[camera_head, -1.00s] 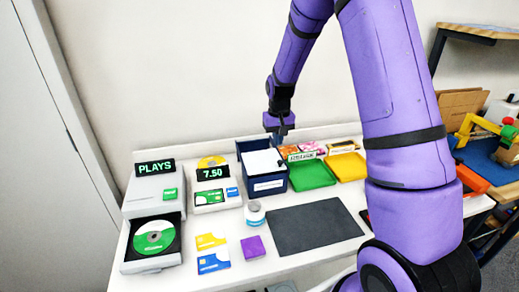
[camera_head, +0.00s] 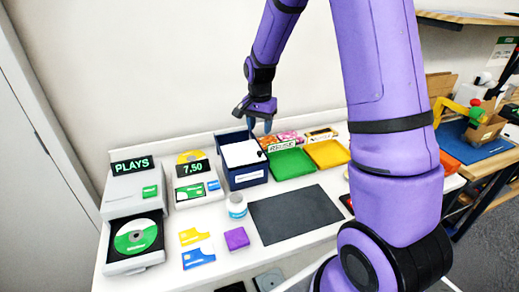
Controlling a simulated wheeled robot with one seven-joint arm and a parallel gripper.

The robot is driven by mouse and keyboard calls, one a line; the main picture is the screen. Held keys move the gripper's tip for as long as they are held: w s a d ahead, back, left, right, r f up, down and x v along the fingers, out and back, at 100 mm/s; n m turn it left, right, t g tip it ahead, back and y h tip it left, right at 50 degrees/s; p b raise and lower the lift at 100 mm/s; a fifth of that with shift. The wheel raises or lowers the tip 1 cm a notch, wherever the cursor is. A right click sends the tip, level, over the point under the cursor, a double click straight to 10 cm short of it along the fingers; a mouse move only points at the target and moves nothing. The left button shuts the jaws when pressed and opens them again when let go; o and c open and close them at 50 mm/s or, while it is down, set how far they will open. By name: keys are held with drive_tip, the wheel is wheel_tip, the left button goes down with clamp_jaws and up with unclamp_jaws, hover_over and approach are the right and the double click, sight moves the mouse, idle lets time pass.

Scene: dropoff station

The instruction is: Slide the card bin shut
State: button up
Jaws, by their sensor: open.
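The card bin is most likely the dark blue box (camera_head: 249,182) with a white label on its front. It stands at the back of the white table, left of the green tray. A white surface shows in its top, with a dark gap behind it toward the wall. My gripper (camera_head: 259,128) is open above the bin's back right part, fingers pointing down. Its fingers look empty. I cannot tell from this view whether a fingertip touches the bin.
A green tray (camera_head: 290,164) and a yellow tray (camera_head: 327,153) stand right of the bin. A price display device (camera_head: 193,181) and a disc player (camera_head: 134,238) stand left. A dark mat (camera_head: 297,214), white jar (camera_head: 237,206) and purple block (camera_head: 236,239) lie in front.

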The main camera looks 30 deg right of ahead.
sight(260, 152)
wheel_tip(260, 152, down, 9)
drive_tip(key=shift+f, duration=0.1)
idle(0.3)
clamp_jaws()
